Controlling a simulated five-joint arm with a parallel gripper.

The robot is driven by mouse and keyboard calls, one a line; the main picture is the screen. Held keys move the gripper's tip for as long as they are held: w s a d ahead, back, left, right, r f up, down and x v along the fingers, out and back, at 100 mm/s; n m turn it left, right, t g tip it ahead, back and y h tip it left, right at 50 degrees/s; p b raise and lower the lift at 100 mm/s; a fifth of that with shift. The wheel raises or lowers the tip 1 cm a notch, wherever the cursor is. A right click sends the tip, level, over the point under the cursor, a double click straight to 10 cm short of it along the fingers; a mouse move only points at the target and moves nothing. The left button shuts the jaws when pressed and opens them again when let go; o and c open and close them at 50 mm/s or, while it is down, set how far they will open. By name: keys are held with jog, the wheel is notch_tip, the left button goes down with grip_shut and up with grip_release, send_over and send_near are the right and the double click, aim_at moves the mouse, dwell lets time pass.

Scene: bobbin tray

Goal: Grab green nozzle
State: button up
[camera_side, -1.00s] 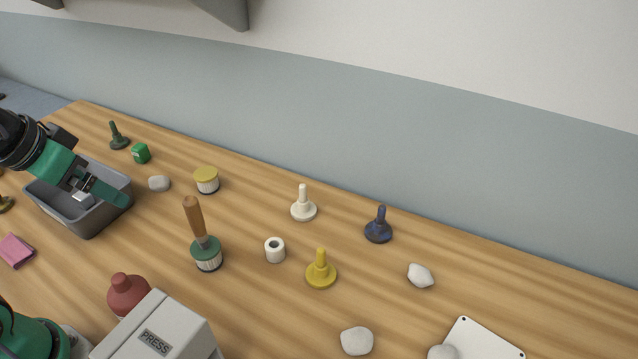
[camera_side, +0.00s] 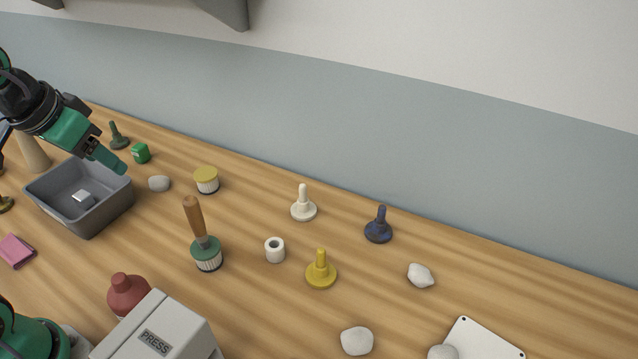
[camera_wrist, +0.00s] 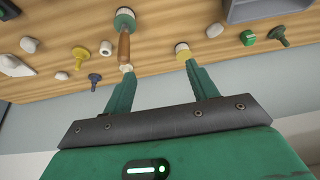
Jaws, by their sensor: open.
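The dark green nozzle (camera_side: 118,136), a round base with an upright stem, stands on the table behind the grey bin in the side view. It also shows at the right of the wrist view (camera_wrist: 280,36). My gripper (camera_side: 112,163) is above the bin's far right edge, in front of the nozzle and apart from it. In the wrist view my gripper (camera_wrist: 160,70) has its two fingers spread with nothing between them, and the nozzle lies well to the right of them.
A bright green block (camera_side: 141,153) is beside the nozzle. The grey bin (camera_side: 100,212) holds a small pale block (camera_side: 83,198). A stone (camera_side: 159,183), yellow-lidded jar (camera_side: 206,181) and brush (camera_side: 196,220) stand to the right. White (camera_side: 303,204), yellow (camera_side: 321,271) and blue (camera_side: 378,227) nozzles are further right.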

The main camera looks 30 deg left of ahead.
jog(key=w+a+r+g, duration=0.1)
jog(key=w+a+r, duration=0.1)
jog(key=w+a, duration=0.6)
jog(key=n+g, duration=0.1)
jog(key=g, duration=0.3)
send_over(137, 147)
jog(key=f, duration=1.9)
jog(key=shift+d+f, duration=0.2)
jog(key=shift+d, duration=0.05)
jog(key=shift+a+f, duration=0.25)
jog(key=shift+f, duration=0.05)
jog(key=shift+f, duration=0.1)
jog(key=shift+f, duration=1.2)
jog(key=shift+f, duration=0.1)
jog(key=shift+f, duration=2.5)
